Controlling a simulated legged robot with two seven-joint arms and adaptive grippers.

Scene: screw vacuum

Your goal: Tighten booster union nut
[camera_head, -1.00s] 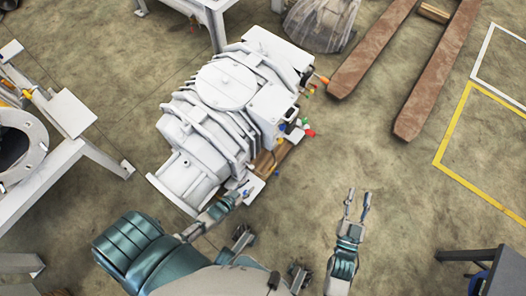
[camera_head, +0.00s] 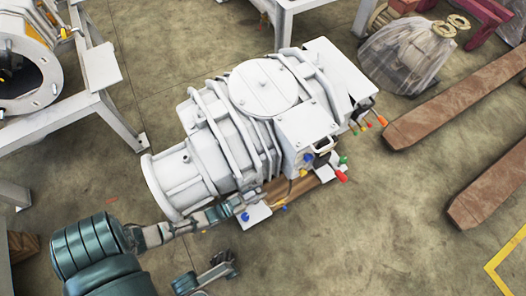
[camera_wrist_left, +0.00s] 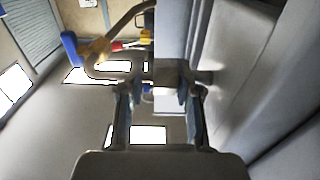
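The white vacuum booster machine (camera_head: 210,160) stands on the floor in the middle of the head view. My left gripper (camera_head: 238,205) is at its lower front edge, close to a white plate with blue knobs (camera_head: 252,216). In the left wrist view, my left gripper's two fingers (camera_wrist_left: 158,92) are spread apart, with a grey metal fitting (camera_wrist_left: 168,72), likely the union nut, just beyond and between the tips. I cannot tell whether the fingers touch it. In the head view the fitting is too small to make out.
A blue-ended bent lever with a yellow part (camera_wrist_left: 85,50) is beside the fitting in the left wrist view. A white frame table (camera_head: 105,105) stands at the left. Brown beams (camera_head: 455,100) lie at the right. The floor at the lower right is mostly clear.

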